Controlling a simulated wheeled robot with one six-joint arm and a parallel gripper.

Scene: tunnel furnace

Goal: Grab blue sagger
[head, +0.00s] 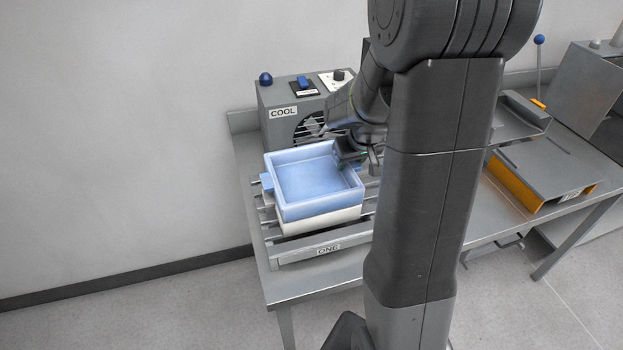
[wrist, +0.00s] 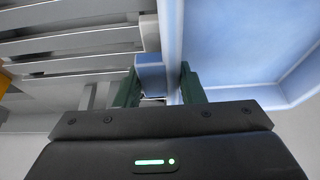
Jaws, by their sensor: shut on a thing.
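The blue sagger (head: 308,178) is an open, square, empty tray with a small blue lug on its left side. It sits on a white sagger (head: 320,220), with no gap that I can see between them. My gripper (head: 350,158) is at its right wall, partly hidden behind my arm. In the wrist view, the blue sagger (wrist: 245,45) fills the upper right. There my gripper (wrist: 158,82) is shut on its wall and lug, with one finger inside the tray and the other outside.
The saggers stand on a slatted rack labelled ONE (head: 325,250) on a metal table. A grey COOL unit (head: 290,108) with a fan grille stands close behind. A metal fixture with orange sides (head: 515,185) is to the right. A wall is on the left.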

